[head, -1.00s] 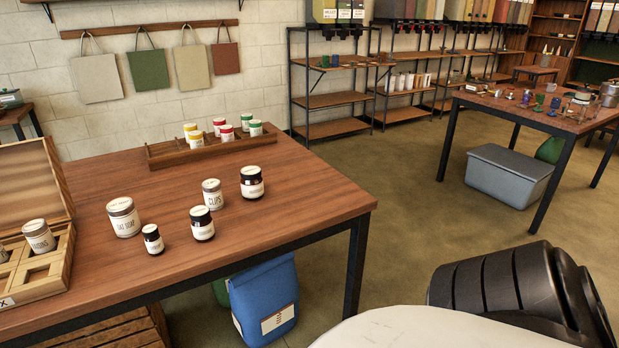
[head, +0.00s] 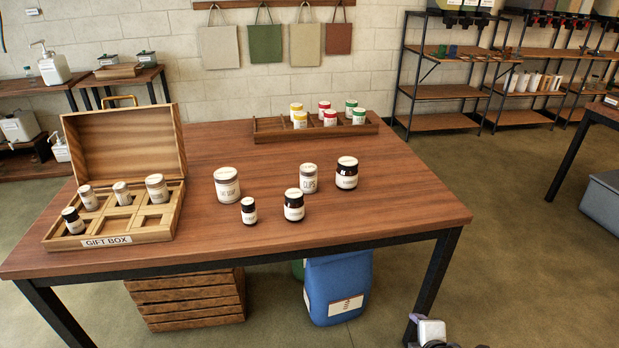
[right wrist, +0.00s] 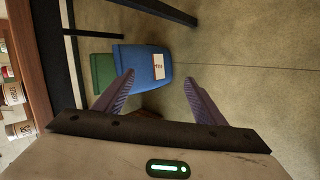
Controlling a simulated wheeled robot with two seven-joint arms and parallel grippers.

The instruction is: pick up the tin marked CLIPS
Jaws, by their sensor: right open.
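The tin marked CLIPS (head: 309,181) is a small silvery tin with a pale label. It stands upright on the wooden table (head: 400,215), between a dark jar (head: 347,175) behind right and another dark jar (head: 294,207) in front left. My right gripper (right wrist: 160,82) is open and empty in the right wrist view. In the head view, part of it shows at the bottom edge, low beside the table's right front leg and well away from the tin. My left gripper is not in view.
A larger tin (head: 227,186) and a small dark jar (head: 248,211) stand left of the CLIPS tin. An open gift box (head: 150,233) is at the left. A wooden rack (head: 268,134) with several small tins is behind.

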